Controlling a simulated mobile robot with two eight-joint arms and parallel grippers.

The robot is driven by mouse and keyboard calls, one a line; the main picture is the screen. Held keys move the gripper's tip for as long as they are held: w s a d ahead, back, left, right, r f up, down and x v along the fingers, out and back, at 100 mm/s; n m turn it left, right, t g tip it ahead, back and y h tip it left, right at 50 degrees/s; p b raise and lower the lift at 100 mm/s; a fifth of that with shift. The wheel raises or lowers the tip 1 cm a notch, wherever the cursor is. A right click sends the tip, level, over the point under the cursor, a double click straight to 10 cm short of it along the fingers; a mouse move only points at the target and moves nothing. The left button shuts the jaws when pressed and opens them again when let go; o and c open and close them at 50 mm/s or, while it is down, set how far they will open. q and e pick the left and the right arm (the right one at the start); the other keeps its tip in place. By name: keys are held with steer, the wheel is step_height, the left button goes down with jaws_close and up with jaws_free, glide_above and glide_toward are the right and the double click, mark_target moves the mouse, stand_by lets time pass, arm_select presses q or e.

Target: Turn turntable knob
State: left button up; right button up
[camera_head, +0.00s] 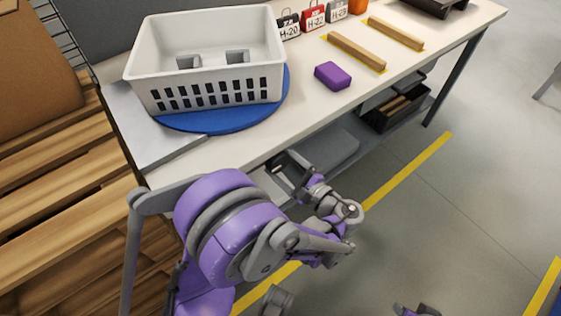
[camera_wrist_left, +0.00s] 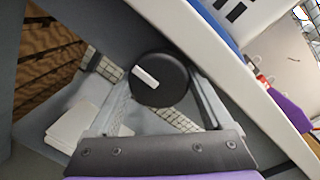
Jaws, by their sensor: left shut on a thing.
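The black round turntable knob (camera_wrist_left: 172,82) with a white mark shows in the left wrist view, below the table's edge. My left gripper (camera_wrist_left: 145,93) is shut on it, with a pale patterned pad on either side. In the head view my left gripper (camera_head: 284,172) is just under the front edge of the table, and the knob is hidden there. The blue turntable disc (camera_head: 212,123) lies on the table top under a white slotted basket (camera_head: 215,70). A small dark part at the bottom edge may be my right gripper (camera_head: 415,310); its jaws are unclear.
A purple block (camera_head: 333,76) lies on the white table (camera_head: 300,105) right of the disc. Two wooden strips (camera_head: 357,52) and tagged bags (camera_head: 314,17) stand farther back. A lower shelf (camera_head: 325,150) is close beyond my left gripper. Wooden pallets (camera_head: 60,200) are at the left.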

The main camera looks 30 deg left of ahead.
arm_select(q)
steer(key=shift+s+f, duration=0.1)
steer(key=o, duration=1.2)
steer(key=shift+c, duration=0.2)
